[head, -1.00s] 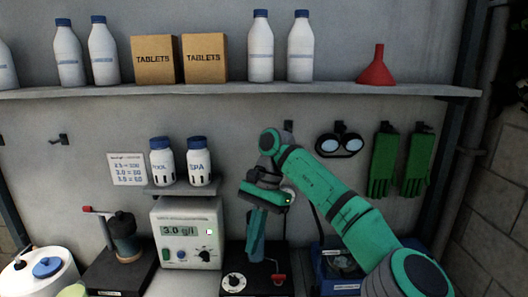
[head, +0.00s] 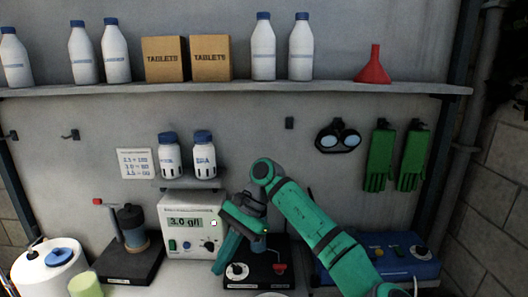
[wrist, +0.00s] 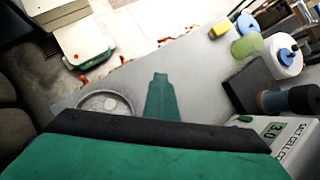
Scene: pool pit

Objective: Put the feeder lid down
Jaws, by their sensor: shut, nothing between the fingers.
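My gripper (head: 222,262) is shut and empty. Its green fingers point down and left, in front of the grey meter. In the wrist view the closed fingers (wrist: 160,88) stand over the pale bench top. A white tub with a blue cap (head: 60,257) stands at the lower left, well apart from the gripper; it also shows at the upper right of the wrist view (wrist: 288,60). A round pale disc with a raised rim (wrist: 105,104) lies on the bench left of the fingers in the wrist view. I cannot tell whether it is the feeder lid.
The meter reading 3.0 g/l (head: 190,225) and a black-based unit with a dial (head: 262,268) are close to the gripper. A stand with a dark cylinder (head: 130,235), a green cup (head: 86,284) and a blue device (head: 390,258) flank them. A shelf (head: 240,90) runs above.

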